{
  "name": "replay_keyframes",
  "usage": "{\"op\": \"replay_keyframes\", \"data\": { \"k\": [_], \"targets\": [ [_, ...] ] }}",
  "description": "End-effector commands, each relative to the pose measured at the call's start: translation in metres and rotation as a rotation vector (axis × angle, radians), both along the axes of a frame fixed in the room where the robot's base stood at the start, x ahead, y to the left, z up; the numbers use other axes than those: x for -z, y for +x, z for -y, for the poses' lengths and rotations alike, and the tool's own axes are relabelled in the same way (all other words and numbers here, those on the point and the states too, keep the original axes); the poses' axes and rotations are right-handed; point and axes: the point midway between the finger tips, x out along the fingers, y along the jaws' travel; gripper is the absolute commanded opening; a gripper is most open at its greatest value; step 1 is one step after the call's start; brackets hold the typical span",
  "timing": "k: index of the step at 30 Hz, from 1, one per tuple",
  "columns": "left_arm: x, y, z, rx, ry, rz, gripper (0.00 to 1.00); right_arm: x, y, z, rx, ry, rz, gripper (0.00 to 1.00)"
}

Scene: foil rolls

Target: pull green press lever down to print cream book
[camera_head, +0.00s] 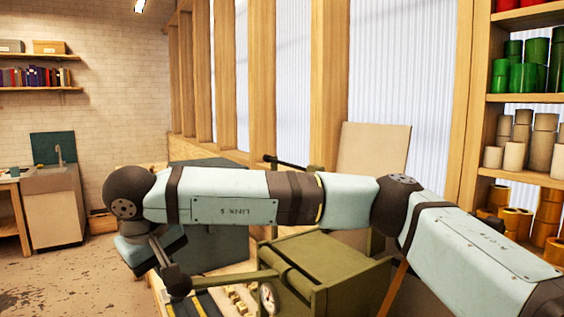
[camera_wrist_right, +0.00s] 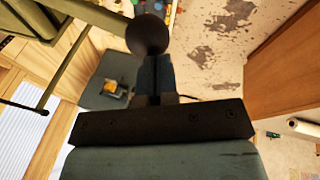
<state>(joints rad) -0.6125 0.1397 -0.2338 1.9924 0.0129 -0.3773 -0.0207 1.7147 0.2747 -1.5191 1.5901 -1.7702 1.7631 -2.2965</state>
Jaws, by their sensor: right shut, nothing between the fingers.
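The olive-green press (camera_head: 335,272) stands below my right arm in the head view, partly hidden by it. Its lever is a green rod ending in a dark ball knob (camera_head: 177,281), at the press's left side. The knob also shows large in the right wrist view (camera_wrist_right: 148,35). My right gripper (camera_head: 158,252) is shut and empty, pointing down at the knob. In the wrist view its closed fingers (camera_wrist_right: 156,75) meet the knob's outline; I cannot tell whether they touch. I cannot make out the cream book. My left gripper is out of view.
A cream board (camera_head: 376,150) leans behind the press. Shelves with coloured rolls (camera_head: 535,62) stand at right. Worn floor (camera_head: 70,265) is open at left.

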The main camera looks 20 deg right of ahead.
Motion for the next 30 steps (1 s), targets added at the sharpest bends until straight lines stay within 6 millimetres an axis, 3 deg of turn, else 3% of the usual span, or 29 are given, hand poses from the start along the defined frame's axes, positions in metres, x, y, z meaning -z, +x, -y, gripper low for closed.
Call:
{"op": "replay_keyframes", "data": {
  "k": [6,30],
  "targets": [
    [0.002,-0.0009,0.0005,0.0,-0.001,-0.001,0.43,0.0099,-0.0006,-0.0004,0.002,-0.022,-0.006,0.0],
    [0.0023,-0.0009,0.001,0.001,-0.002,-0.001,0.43,0.0142,-0.002,-0.0002,-0.001,-0.023,-0.014,0.0]
  ]
}}
